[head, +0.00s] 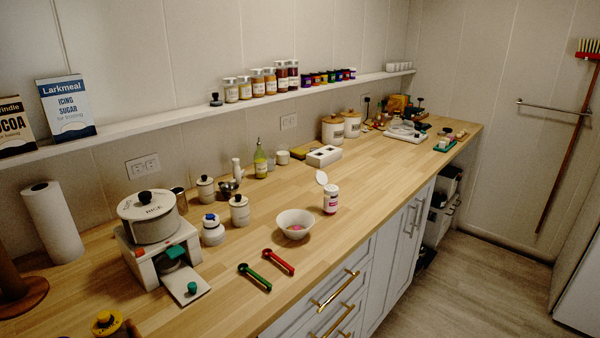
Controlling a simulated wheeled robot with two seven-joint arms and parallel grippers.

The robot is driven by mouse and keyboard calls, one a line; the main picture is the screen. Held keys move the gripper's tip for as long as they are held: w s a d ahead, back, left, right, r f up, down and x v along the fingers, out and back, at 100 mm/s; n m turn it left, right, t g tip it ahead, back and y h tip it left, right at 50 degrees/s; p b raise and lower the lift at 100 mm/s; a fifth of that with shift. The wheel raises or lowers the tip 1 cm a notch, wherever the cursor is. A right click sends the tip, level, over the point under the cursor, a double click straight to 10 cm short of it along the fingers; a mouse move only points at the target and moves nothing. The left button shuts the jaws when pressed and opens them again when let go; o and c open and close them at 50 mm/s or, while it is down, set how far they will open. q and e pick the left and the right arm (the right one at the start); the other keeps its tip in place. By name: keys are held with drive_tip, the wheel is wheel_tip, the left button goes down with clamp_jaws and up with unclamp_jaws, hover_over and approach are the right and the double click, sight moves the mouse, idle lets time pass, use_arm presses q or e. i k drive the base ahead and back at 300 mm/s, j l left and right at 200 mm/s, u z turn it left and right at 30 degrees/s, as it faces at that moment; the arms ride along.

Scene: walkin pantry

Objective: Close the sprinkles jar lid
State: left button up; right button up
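The sprinkles jar (330,202), a small white jar with a dark pink label, stands upright on the wooden counter near its front edge. Its round white lid (321,177) is tilted up above the jar's back left side, so the jar is open. It looks hinged to the rim, but the joint is too small to tell. Neither of my grippers is in view.
A white bowl (282,219) with something pink inside stands just left of the jar. Red (279,262) and green (255,277) spoons lie nearer the front. A green-yellow bottle (261,162) and a white box (324,156) stand behind. Counter right of the jar is clear.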

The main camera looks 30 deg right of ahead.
sight(321, 178)
drive_tip(key=l+u, duration=0.2)
drive_tip(key=u, duration=0.2)
drive_tip(key=l+u, duration=0.25)
drive_tip(key=u, duration=0.2)
drive_tip(key=l+u, duration=0.2)
drive_tip(key=u, duration=0.2)
drive_tip(key=l+u, duration=0.25)
drive_tip(key=u, duration=0.15)
drive_tip(key=k+l+u, duration=0.3)
drive_tip(key=l, duration=0.55)
drive_tip(key=k+l+u, duration=0.35)
drive_tip(key=k+l, duration=0.2)
drive_tip(key=l, duration=0.2)
drive_tip(key=k+l+u, duration=0.3)
drive_tip(key=k+l, duration=0.25)
